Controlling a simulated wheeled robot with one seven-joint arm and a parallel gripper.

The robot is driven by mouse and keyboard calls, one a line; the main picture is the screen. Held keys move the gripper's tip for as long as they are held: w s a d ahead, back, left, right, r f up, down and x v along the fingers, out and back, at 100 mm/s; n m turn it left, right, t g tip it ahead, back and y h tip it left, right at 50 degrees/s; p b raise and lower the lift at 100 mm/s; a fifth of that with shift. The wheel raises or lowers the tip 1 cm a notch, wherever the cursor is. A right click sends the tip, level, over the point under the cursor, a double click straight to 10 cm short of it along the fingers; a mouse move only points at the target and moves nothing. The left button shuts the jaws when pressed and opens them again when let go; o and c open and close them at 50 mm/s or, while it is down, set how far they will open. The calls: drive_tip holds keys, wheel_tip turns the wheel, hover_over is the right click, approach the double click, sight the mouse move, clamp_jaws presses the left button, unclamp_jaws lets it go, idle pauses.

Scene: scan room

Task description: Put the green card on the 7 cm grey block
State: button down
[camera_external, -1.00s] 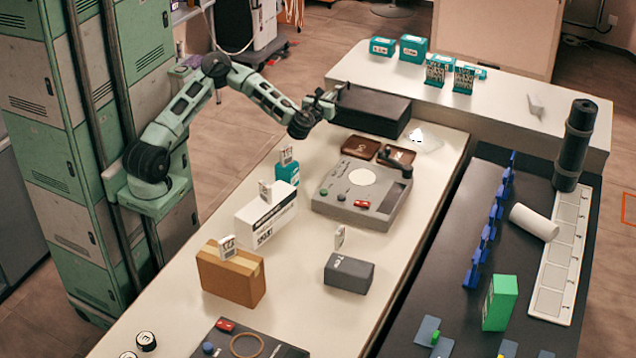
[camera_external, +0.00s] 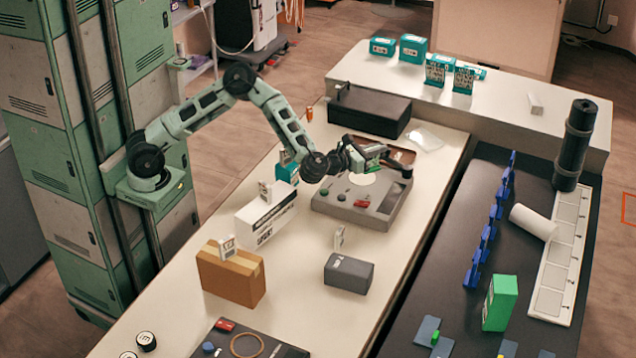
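The grey block (camera_external: 348,273) sits on the cream table, toward its right edge, with a small white label sign (camera_external: 339,238) standing behind it. My gripper (camera_external: 382,156) is above the back of the grey control panel, close to the brown trays. A small bright green patch (camera_external: 372,150) shows at my gripper. It may be the green card, but the view is too small to tell. I cannot tell whether the fingers are open or shut. My gripper is well behind the grey block and apart from it.
A brown box (camera_external: 230,278), a white box (camera_external: 265,220) and a teal box (camera_external: 288,172) stand along the left side with label signs. The grey control panel (camera_external: 335,207) and black case (camera_external: 370,112) are behind the block. Bare table surrounds the block.

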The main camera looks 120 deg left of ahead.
drive_tip(key=w+d+r+m+t+h+p, duration=0.1)
drive_tip(key=w+d+m+t+h, duration=0.15)
drive_tip(key=d, duration=0.65)
drive_tip(key=w+d+r+m+t+h, duration=0.15)
drive_tip(key=w+d, duration=0.25)
drive_tip(key=d, duration=0.4)
wheel_tip(320, 180, up, 2)
drive_tip(key=m+t+h+p, duration=0.2)
drive_tip(key=h, duration=0.1)
hover_over(357, 265)
drive_tip(key=shift+h, duration=0.3)
wheel_tip(357, 265, down, 9)
drive_tip(key=shift+f, duration=0.2)
drive_tip(key=c, duration=2)
unclamp_jaws()
drive_tip(key=o, duration=0.4)
